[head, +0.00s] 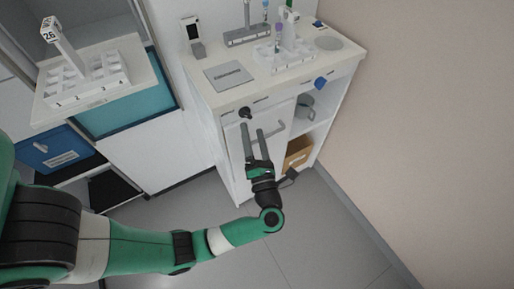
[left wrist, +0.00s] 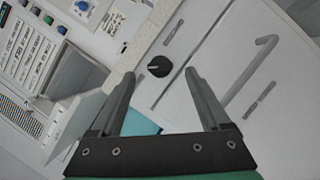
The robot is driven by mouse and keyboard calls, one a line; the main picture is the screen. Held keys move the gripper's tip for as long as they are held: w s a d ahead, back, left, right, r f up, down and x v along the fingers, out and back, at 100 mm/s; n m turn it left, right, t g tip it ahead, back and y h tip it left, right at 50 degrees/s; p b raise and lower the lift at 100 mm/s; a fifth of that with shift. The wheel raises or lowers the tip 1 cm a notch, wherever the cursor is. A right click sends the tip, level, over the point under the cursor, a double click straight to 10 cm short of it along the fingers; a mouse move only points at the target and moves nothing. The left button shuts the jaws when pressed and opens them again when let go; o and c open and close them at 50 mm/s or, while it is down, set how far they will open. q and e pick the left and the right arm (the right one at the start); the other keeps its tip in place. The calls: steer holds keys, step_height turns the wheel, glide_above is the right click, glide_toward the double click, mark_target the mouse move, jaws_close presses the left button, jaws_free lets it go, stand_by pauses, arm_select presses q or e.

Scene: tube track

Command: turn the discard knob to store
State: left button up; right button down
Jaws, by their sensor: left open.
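A black round knob (head: 245,113) sits on the upper front of the white cabinet, left of a blue knob (head: 320,83). I cannot read which one is the discard knob. In the left wrist view the black knob (left wrist: 159,67) appears between my fingertips, with a pale pointer mark towards the left. My left gripper (head: 252,129) is open and empty, with its fingers pointing at the cabinet front just below the black knob. No contact with the knob shows. My right gripper is not in view.
A bar handle (head: 268,133) is on the cabinet door beside my left fingers. The countertop (head: 225,93) above holds tube racks, a grey plate and a small device. A wall stands further right.

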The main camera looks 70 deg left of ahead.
arm_select(q)
steer(key=v, duration=0.7)
steer(key=shift+d+p, duration=0.2)
steer(key=shift+p, duration=0.1)
